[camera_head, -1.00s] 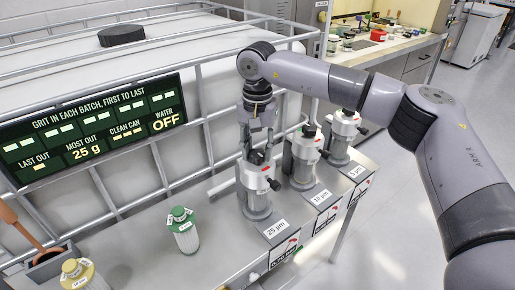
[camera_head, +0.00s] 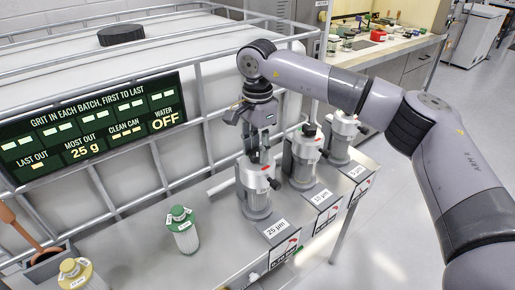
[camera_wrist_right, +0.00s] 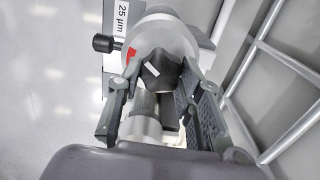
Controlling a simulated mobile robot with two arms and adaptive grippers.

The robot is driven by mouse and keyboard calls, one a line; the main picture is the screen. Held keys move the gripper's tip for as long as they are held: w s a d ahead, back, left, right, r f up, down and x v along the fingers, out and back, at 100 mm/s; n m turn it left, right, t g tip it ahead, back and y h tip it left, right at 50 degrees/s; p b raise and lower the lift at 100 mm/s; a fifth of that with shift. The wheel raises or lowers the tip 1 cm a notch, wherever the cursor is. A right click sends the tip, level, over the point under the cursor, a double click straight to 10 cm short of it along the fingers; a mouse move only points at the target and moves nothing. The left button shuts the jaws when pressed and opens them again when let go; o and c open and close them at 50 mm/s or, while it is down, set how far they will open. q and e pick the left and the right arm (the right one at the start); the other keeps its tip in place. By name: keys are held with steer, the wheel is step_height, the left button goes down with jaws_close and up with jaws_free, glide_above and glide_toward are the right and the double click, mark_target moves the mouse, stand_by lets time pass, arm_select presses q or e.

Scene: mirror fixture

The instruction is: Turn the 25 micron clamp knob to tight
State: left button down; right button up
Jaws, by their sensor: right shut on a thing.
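The 25 µm housing (camera_head: 253,190) stands on the bench, a grey cylinder with a pale top, a red mark and a small black side handle (camera_head: 275,184). Its black clamp knob (camera_wrist_right: 163,72) is on top and carries a white line. My right gripper (camera_head: 256,154) points down over the housing and is shut on the knob, one finger on each side. In the head view the fingers largely hide the knob. The label "25 µm" (camera_wrist_right: 121,17) shows near the top of the right wrist view. My left gripper is not in view.
The 10 µm housing (camera_head: 303,165) and 5 µm housing (camera_head: 340,140) stand close by to the right. A green-capped canister (camera_head: 184,234) and a yellow-capped one (camera_head: 76,274) stand to the left. A caged tank and a sign (camera_head: 92,131) reading "WATER OFF" stand behind.

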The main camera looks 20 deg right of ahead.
steer(key=m, duration=0.3)
steer(key=shift+m, duration=0.4)
steer(key=m, duration=0.3)
steer(key=shift+m, duration=0.3)
steer(key=m, duration=0.3)
steer(key=shift+m+b, duration=0.3)
steer(key=shift+b, duration=0.1)
steer(key=m, duration=0.3)
steer(key=shift+m, duration=0.3)
steer(key=m, duration=0.3)
steer(key=shift+m, duration=0.3)
steer(key=m, duration=0.3)
steer(key=shift+m+b, duration=0.35)
steer(key=shift+m, duration=0.05)
steer(key=m, duration=0.6)
steer(key=shift+a, duration=0.1)
steer(key=shift+m, duration=0.4)
steer(key=o, duration=1.2)
steer(key=shift+c, duration=0.2)
